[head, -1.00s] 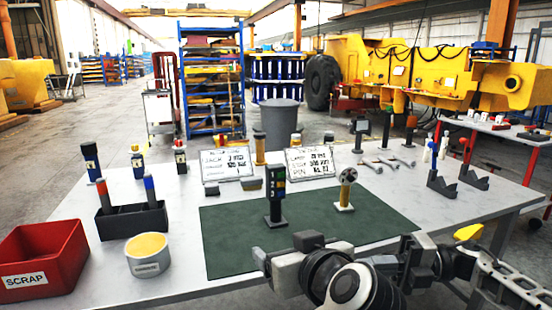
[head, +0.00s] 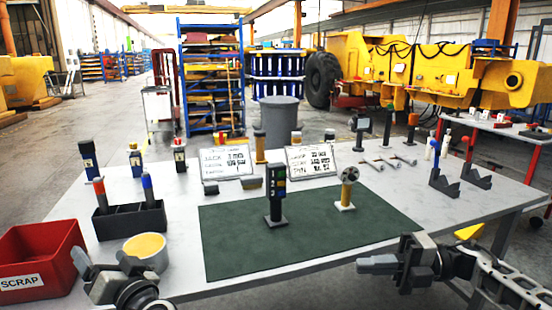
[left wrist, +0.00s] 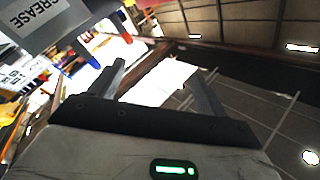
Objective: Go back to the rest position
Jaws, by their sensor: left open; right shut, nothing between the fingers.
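My left gripper (head: 104,262) is open and empty at the table's front left edge, in front of the grease tin (head: 146,248) and beside the red scrap bin (head: 40,255). In the left wrist view its two fingers (left wrist: 160,85) stand apart with nothing between them, and the tin's upside-down "GREASE" label (left wrist: 52,14) shows at the top left. My right gripper (head: 364,265) is shut and empty at the table's front edge, right of the middle.
The green mat (head: 330,238) holds a dark post with coloured buttons (head: 276,195) and a yellow post with a round head (head: 347,190). A black holder (head: 130,220) with red and blue markers stands behind the tin. The mat's front part is clear.

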